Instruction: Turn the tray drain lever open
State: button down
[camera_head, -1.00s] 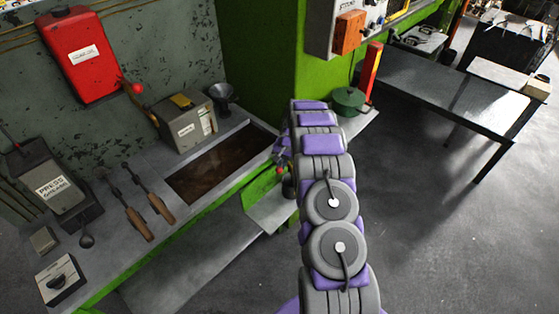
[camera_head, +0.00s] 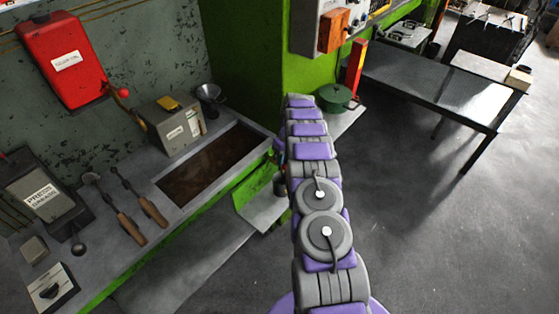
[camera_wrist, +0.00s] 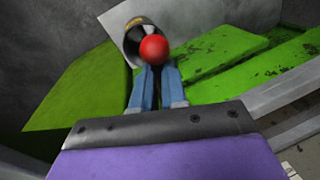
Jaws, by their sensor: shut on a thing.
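The tray (camera_head: 210,167) is a dark brown, sunken rectangular pan in the grey bench. In the wrist view the drain lever's red ball knob (camera_wrist: 154,48) sits at the tips of my gripper's blue fingers (camera_wrist: 155,78). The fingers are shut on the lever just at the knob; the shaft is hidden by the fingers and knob. A dark round fitting with a pale rim (camera_wrist: 132,38) is right behind the knob. In the head view my gripper (camera_head: 279,146) is at the bench's green front edge, mostly hidden by my arm; the knob cannot be made out there.
A grey shelf (camera_head: 258,208) juts out below the gripper, with a dark cylinder (camera_head: 280,184) above it. A green pot (camera_head: 334,97) and red-yellow post (camera_head: 356,66) stand beyond my arm. Floor to the right is clear.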

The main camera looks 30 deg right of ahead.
jog(key=shift+d+n, duration=0.35)
jog(key=shift+n, duration=0.25)
jog(key=shift+w+d+n+g, duration=0.1)
jog(key=shift+d+n+g, duration=0.2)
jog(key=shift+n, duration=0.2)
jog(key=c, duration=1.2)
grip_release()
jog(key=shift+d, duration=0.1)
